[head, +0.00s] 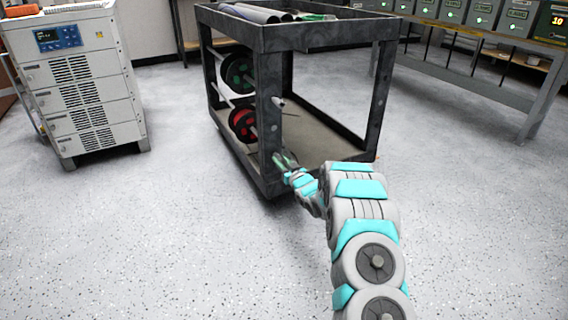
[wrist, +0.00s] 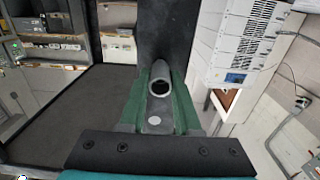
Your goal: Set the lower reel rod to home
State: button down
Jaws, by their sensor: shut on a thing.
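The lower reel rod (head: 254,131) is a pale bar through the red reel (head: 243,126) on the dark metal cart (head: 262,85). My gripper (head: 284,160) is at the cart's near corner post, low down, where the lower rod's end lies. In the wrist view, my gripper (wrist: 160,105) has its green fingers on both sides of a grey, hollow rod end (wrist: 160,72) and is shut on it. The dark post stands right behind that end. How far the rod sticks out of the post is hard to tell.
Above, the green reel (head: 238,72) sits on the upper rod, whose tip (head: 278,101) sticks out of the same post. A white cabinet (head: 85,85) stands left. A bench (head: 480,75) with several grey boxes stands at back right. Floor in front is clear.

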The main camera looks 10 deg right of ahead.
jog(key=shift+r, duration=0.1)
jog(key=c, duration=0.6)
grip_release()
jog(key=shift+w, duration=0.1)
jog(key=shift+p+v, duration=0.3)
jog(key=shift+v, duration=3.6)
